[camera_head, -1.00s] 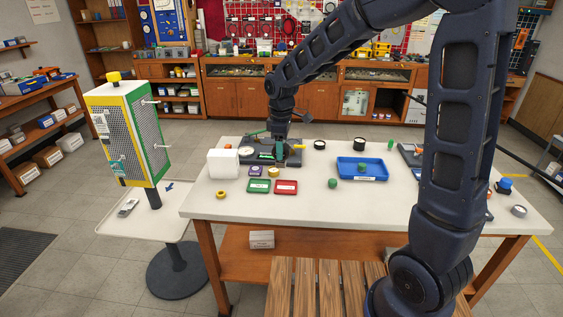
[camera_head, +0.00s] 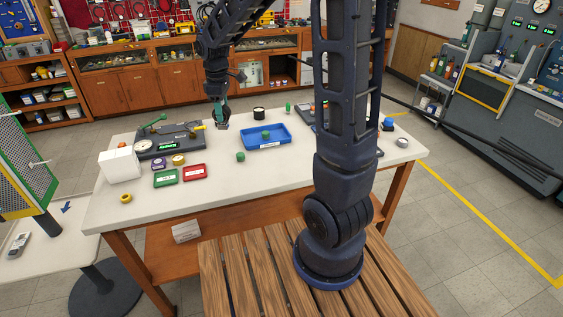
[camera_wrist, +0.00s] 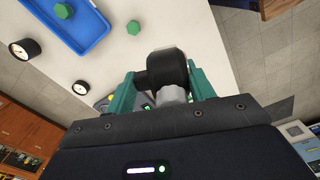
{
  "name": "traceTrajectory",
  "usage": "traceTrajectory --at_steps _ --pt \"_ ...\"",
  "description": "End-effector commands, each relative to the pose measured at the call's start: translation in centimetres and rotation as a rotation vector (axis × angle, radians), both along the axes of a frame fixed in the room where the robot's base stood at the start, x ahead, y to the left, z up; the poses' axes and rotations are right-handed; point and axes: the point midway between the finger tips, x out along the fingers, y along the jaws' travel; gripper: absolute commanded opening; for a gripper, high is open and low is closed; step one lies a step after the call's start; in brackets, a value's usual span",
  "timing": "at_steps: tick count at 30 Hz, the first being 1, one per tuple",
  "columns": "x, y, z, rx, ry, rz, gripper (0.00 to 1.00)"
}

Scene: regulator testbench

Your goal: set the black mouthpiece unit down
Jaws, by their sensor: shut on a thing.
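My gripper (camera_head: 220,115) hangs over the back of the white table, between the test bench unit and the blue tray. In the wrist view its two teal fingers (camera_wrist: 160,82) are shut on the black mouthpiece unit (camera_wrist: 167,66), which has a rounded black body and a grey fitting between the fingers. In the head view the held unit is too small to make out clearly. The white tabletop (camera_wrist: 200,22) shows beyond the unit in the wrist view. How high the unit is above it I cannot tell.
The blue tray (camera_head: 283,143) holds a green piece; another green piece (camera_head: 240,156) lies beside it. A black gauge (camera_head: 259,113) stands behind the tray. The test bench unit (camera_head: 152,146), a white box (camera_head: 119,165) and green and red trays occupy the left. The front tabletop is largely clear.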

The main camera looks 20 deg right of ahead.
Motion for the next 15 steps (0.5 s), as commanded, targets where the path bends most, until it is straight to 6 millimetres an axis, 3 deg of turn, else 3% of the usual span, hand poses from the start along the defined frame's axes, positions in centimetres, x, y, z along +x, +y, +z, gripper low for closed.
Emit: traceTrajectory --at_steps 3,15 --pt "0.8 -3.7 0.0 0.000 0.000 -0.070 0.24" --pt "1.3 -15.1 0.1 0.001 -0.002 -0.286 0.24"
